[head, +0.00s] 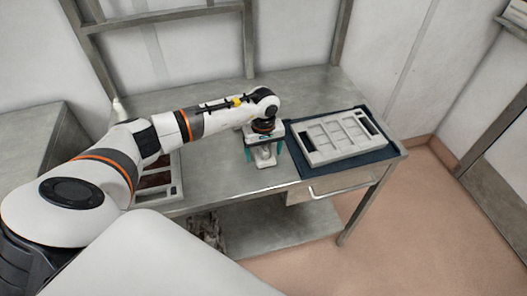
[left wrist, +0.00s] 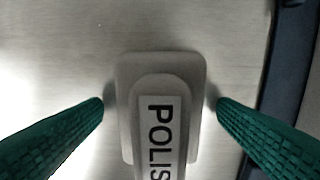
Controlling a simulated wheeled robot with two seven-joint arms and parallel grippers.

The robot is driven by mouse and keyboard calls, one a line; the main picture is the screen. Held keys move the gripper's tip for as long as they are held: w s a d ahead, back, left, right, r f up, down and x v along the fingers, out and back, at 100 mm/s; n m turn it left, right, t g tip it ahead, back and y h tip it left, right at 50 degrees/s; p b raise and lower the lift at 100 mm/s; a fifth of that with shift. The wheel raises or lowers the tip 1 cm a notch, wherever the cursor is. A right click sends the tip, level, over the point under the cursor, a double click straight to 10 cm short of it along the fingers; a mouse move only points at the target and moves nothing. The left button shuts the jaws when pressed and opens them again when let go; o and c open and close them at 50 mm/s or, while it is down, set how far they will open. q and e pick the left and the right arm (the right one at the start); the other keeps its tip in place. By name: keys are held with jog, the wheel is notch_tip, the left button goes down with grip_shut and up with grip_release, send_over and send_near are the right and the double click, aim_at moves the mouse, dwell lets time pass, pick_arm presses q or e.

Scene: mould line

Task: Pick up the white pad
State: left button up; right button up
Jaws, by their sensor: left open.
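The white pad (head: 264,160) lies on the metal table, below my left gripper in the head view. In the left wrist view the pad (left wrist: 125,75) is a pale block with rounded corners and a raised handle-like top marked "POLIS", the rest cut off by the frame edge. My left gripper (head: 264,155) points down over it, its green fingers apart. In the left wrist view the fingers of the left gripper (left wrist: 160,103) stand on either side of the pad, with a gap on each side. My right gripper is not in view.
A pale mould tray (head: 338,153) with several compartments rests on a dark blue mat (head: 302,170) to the right of the pad. Another tray (head: 174,187) with dark brown contents is partly hidden behind my left arm.

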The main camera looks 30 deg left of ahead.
aim_at(263, 147)
pick_arm(q)
jog(key=c, duration=1.1)
jog(key=shift+r, duration=0.15)
notch_tip(263, 147, up, 10)
jog(key=b, duration=0.3)
jog(key=o, duration=0.5)
jog(key=c, duration=0.4)
jog(key=shift+o, duration=0.2)
